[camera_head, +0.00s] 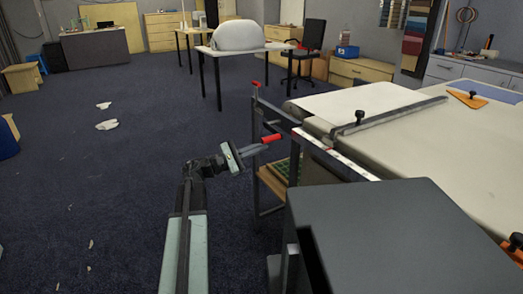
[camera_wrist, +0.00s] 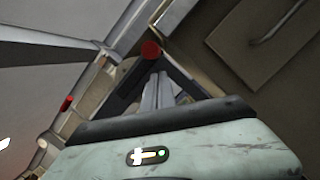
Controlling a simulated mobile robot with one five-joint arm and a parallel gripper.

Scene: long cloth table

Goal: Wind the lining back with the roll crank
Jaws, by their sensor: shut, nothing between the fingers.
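A crank with a red handle (camera_head: 271,138) is at the near end of the cloth table's frame in the head view. The handle's round red end (camera_wrist: 151,49) shows just beyond my fingertips in the wrist view. My gripper (camera_head: 261,147) is shut and empty, its fingers pointing at the handle. I cannot tell whether the fingertips touch it. Pale cloth (camera_head: 365,99) lies on the tabletop; I cannot tell whether it is the lining. The roll itself is not clearly visible.
A second red handle (camera_head: 255,84) stands at the frame's far corner. A metal bar (camera_head: 393,117) with a black knob crosses the table. A dark grey box-like surface (camera_head: 375,235) fills the near right. The floor to the left is mostly clear, with a few white scraps (camera_head: 107,125).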

